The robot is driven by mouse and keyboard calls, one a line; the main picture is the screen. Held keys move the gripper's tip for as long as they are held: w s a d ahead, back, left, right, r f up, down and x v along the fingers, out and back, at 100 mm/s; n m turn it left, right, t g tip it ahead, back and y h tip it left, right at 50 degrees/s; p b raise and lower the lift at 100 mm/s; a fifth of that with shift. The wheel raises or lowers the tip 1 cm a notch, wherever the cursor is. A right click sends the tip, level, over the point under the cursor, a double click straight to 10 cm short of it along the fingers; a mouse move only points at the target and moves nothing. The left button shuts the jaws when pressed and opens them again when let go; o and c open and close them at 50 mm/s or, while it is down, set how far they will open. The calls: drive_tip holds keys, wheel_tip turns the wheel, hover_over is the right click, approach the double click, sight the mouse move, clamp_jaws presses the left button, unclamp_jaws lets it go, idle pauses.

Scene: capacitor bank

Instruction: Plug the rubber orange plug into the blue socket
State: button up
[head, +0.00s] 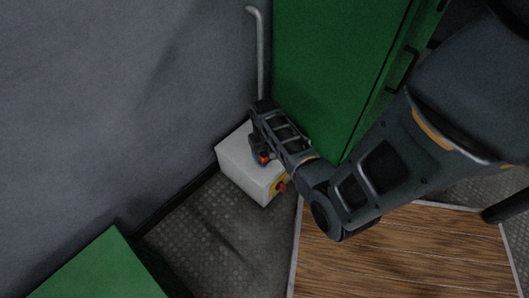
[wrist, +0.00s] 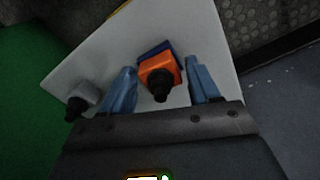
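The orange plug (wrist: 160,73) with a dark end sits at the blue socket (wrist: 152,50) on the white box top. Only a blue edge shows behind the plug, and I cannot tell how deeply it is seated. My gripper (wrist: 160,80) has its two blue fingers on either side of the plug, with narrow gaps between them and it. In the head view my gripper (head: 260,140) is low over the white box (head: 238,170), and a bit of the orange plug (head: 264,158) shows beneath it.
A grey plug (wrist: 82,97) with a black end stands on the box left of the orange one. A red button (head: 281,187) on yellow is on the box's side. A green cabinet (head: 325,65) stands behind, and a grey wall (head: 110,90) is at left.

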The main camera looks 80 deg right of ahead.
drive_tip(key=o, duration=0.3)
wheel_tip(320, 180, up, 8)
drive_tip(key=p, duration=0.4)
drive_tip(key=shift+f, duration=0.1)
idle(0.6)
